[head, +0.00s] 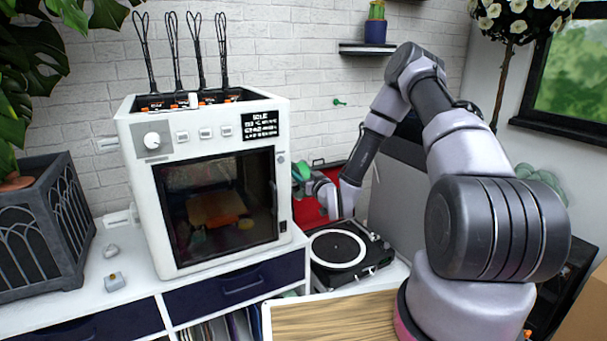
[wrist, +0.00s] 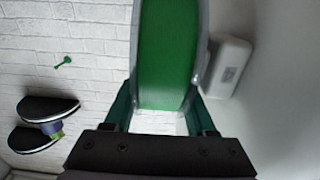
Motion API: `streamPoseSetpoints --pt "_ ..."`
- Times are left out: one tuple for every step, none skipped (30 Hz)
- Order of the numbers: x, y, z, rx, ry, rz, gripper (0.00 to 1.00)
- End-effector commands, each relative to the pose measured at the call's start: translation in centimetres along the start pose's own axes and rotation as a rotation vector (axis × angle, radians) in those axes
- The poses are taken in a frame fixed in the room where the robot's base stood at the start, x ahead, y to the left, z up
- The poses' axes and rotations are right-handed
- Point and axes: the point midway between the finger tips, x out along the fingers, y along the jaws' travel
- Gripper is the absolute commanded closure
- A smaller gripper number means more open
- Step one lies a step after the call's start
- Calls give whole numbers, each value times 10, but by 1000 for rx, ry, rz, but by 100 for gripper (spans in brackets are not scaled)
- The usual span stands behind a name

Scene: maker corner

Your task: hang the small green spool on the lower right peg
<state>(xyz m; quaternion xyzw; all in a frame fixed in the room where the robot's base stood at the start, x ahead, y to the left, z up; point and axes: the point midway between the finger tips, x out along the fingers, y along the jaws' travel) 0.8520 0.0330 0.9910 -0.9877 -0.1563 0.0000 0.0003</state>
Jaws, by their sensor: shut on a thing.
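The small green spool (wrist: 164,55) has a green band between pale grey rims. My gripper (wrist: 163,112) is shut on it in the wrist view. In the head view the spool (head: 301,170) is partly hidden by my gripper (head: 307,176), just right of the white printer and above the turntable. A small green peg (head: 340,102) sticks out of the white brick wall, above and right of the spool in the head view. A green peg also shows left of the spool in the wrist view (wrist: 63,62), apart from it. I see no other peg.
The white printer (head: 135,160) stands close left of my gripper. A turntable (head: 338,249) with a raised red lid lies below. A wall shelf (head: 366,48) with a potted plant (head: 376,28) is above right of the peg. Bare brick wall surrounds the peg.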

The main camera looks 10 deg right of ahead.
Motion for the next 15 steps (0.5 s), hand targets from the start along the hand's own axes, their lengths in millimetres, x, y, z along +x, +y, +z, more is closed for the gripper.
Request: streamPoseSetpoints --pt "0 0 0 0 2 0 100" --pt "0 0 0 -1 2 0 100" --pt "0 0 0 -1 2 0 100" --pt "0 0 0 -1 2 0 100" --pt "0 0 0 -1 2 0 100" --pt "0 0 0 -1 2 -1 100" --pt "0 0 0 -1 2 -1 100" --pt "0 0 0 -1 2 -1 100" --pt "0 0 0 -1 2 -1 100" --pt "0 0 0 -1 2 -1 100" --pt "0 0 0 -1 2 -1 100" --pt "0 0 0 -1 2 -1 100" --pt "0 0 0 -1 2 -1 100" --pt "0 0 0 -1 2 -1 40" --pt "0 0 0 -1 2 -1 25"
